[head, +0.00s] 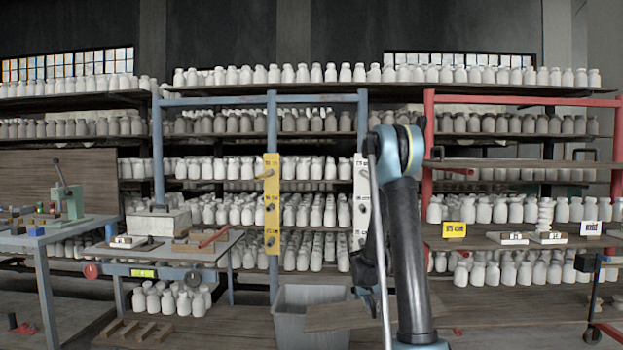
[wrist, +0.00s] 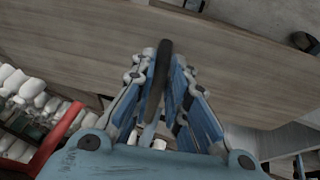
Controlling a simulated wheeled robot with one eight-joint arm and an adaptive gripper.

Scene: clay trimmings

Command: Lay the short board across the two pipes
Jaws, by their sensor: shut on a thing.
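A short brown board (head: 335,316) shows low in the middle of the head view, slightly tilted, beside my arm and in front of the grey bin. My arm covers part of it. My gripper (wrist: 163,62) is in the wrist view, its fingers close together with a dark narrow piece between them. The grip itself is hard to make out. A wide wood-grained plank (wrist: 75,48) lies across the view behind the fingertips; I cannot tell whether it is the same board. My gripper is hidden in the head view. I cannot make out the two pipes.
A grey bin (head: 300,325) stands on the floor beside the board. Shelves of white jars (head: 290,165) fill the back, with a blue frame (head: 272,120) and a red frame (head: 429,150). Work tables (head: 165,252) stand at left. Small wooden pieces (head: 135,331) lie low at left.

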